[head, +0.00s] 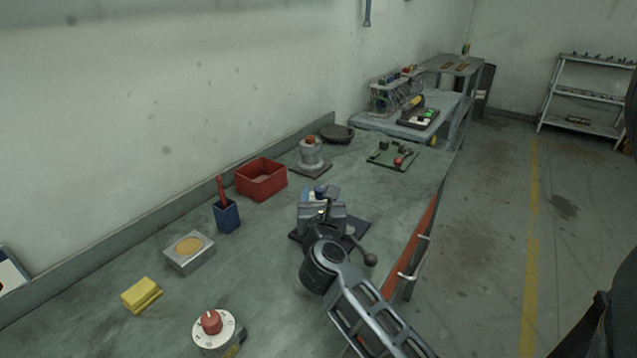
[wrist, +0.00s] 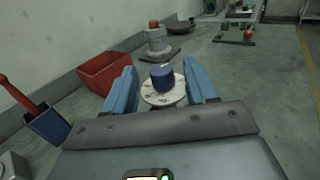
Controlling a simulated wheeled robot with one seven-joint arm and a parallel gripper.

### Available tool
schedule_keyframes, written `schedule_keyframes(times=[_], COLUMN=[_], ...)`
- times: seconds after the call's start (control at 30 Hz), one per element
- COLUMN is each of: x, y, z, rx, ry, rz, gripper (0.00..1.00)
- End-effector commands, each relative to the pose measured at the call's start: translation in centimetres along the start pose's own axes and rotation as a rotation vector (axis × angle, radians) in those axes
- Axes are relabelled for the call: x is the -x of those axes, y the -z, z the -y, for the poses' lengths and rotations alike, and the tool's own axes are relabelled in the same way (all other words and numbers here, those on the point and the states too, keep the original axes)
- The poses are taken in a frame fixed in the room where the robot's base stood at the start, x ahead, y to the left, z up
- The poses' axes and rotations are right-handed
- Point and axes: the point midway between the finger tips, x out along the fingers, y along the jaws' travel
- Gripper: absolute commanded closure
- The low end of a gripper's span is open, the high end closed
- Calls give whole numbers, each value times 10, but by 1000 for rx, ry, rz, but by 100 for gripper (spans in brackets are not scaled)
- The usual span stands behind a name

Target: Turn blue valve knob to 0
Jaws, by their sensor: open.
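The blue valve knob (wrist: 162,77) stands upright on a round white dial (wrist: 162,97) with dark marks in the wrist view. My gripper (wrist: 159,65) is open, with one blue finger to the left of the knob and one to the right. There is a visible gap on both sides, and the fingers do not touch the knob. I cannot make out the number at which the knob points. In the head view my gripper (head: 320,190) is over the bench, and my own wrist largely hides the valve.
A red bin (head: 262,180) and a blue holder (head: 227,215) with a red-handled tool are left of my gripper. A red-knobbed dial (head: 215,335), a grey box (head: 189,252) and a yellow block (head: 141,295) are nearer. A grey fixture (head: 311,157) stands behind.

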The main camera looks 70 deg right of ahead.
Motion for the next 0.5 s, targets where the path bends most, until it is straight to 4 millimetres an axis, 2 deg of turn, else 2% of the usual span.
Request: schedule_keyframes(times=[0.2, 0.5], x=[-32, -45], y=[-2, 0], z=[0, 0], rx=[-1, 0], ry=[1, 0], rz=[0, 0], gripper=[44, 44])
